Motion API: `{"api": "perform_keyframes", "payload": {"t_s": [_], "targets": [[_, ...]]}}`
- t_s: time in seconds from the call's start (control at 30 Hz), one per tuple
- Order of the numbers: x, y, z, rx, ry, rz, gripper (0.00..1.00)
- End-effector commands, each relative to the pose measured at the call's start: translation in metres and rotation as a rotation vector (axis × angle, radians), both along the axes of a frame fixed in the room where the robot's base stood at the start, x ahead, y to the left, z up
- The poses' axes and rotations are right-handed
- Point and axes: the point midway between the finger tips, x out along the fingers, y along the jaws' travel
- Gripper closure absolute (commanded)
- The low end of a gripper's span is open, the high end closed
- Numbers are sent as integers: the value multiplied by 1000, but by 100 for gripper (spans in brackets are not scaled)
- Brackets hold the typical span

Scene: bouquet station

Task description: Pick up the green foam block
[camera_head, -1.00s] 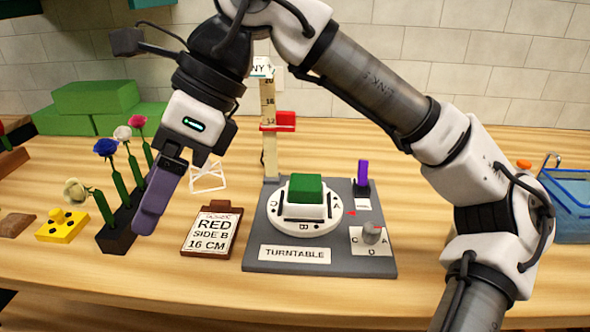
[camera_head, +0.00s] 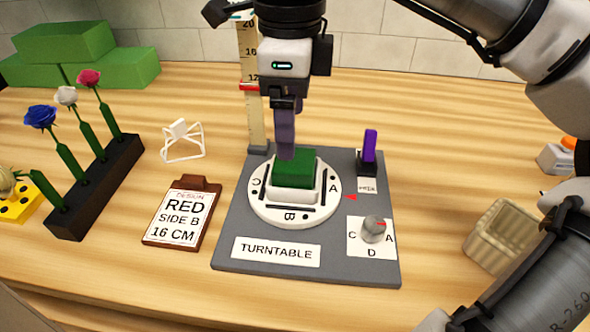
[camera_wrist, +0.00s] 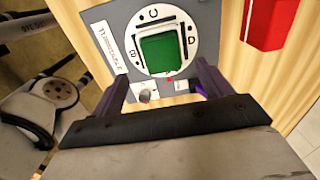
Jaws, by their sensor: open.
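A small green foam block (camera_head: 296,168) sits in a white square holder on the round turntable disc (camera_head: 262,212). In the wrist view the block (camera_wrist: 162,52) shows ahead of and between my two spread fingers. My gripper (camera_head: 286,150) points down over the block, its purple fingers overlapping the block's back edge in the head view. The gripper (camera_wrist: 160,78) is open with nothing between its fingers; whether a finger touches the block I cannot tell. Larger green blocks (camera_head: 65,42) are stacked at the back left.
A ruler post (camera_head: 252,110) with a red slider stands behind the turntable. A grey knob (camera_head: 374,229) and purple lever (camera_head: 369,145) are on the base's right side. A flower rack (camera_head: 95,190) and clipboard (camera_head: 181,214) stand left. A beige ribbed container (camera_head: 495,236) is right.

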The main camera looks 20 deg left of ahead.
Motion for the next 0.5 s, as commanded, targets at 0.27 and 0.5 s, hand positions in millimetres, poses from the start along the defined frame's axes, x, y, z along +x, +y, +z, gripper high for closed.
{"api": "perform_keyframes", "payload": {"t_s": [0.27, 0.5], "targets": [[0, -1, -23, 1, 0, -1, 22], [2, -4, -58, 1, 1, 0, 22]]}}
